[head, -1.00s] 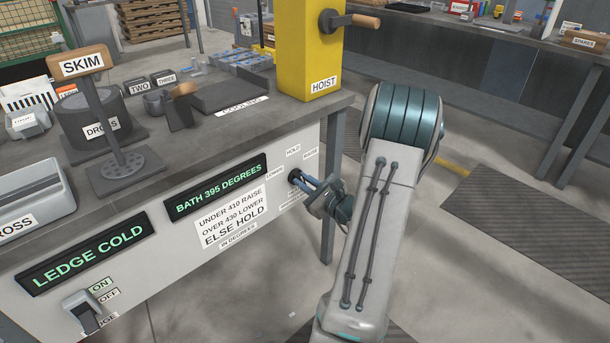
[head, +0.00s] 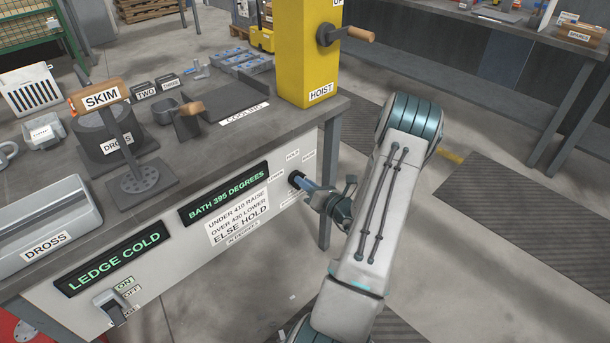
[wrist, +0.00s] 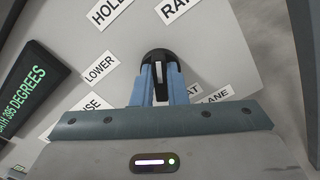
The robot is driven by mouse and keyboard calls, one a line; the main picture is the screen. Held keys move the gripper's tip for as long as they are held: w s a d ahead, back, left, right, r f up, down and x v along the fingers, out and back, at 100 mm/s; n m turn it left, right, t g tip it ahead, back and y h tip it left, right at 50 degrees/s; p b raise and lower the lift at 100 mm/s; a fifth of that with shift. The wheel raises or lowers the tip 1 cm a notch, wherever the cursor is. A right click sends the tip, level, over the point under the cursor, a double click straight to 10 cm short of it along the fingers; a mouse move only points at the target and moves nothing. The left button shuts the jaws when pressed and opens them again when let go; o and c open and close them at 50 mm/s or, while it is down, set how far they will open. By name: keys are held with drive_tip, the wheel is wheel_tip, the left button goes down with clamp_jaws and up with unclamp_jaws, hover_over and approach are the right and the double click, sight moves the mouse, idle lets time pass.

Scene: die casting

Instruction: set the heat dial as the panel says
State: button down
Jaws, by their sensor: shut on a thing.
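The heat dial (head: 294,177) is a dark round knob on the bench front. My gripper (head: 304,184) is shut on it. In the wrist view the black dial (wrist: 158,54) sits between my two blue fingers, which hide part of it. The LOWER label (wrist: 98,70) is left of it, HOLD (wrist: 109,12) upper left and RAISE (wrist: 182,7) upper right. The bath display (head: 225,194) reads 395 degrees. The rule card (head: 238,218) says under 410 raise, over 430 lower, else hold.
A LEDGE COLD display (head: 113,258) and a switch (head: 110,306) with ON and OFF labels are to the left. The yellow hoist post (head: 306,60) with its crank stands above the dial. The floor right of the bench is open around my arm.

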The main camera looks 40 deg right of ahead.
drive_tip(key=shift+m+p, duration=0.95)
drive_tip(key=shift+m, duration=0.25)
drive_tip(key=shift+f, duration=0.15)
drive_tip(key=c, duration=1.4)
unclamp_jaws()
drive_tip(key=shift+c, duration=0.2)
drive_tip(key=shift+s, duration=0.15)
drive_tip(key=s+d+p, duration=0.1)
drive_tip(key=s, duration=1.2)
drive_tip(key=shift+s, duration=0.3)
drive_tip(key=shift+d, duration=0.1)
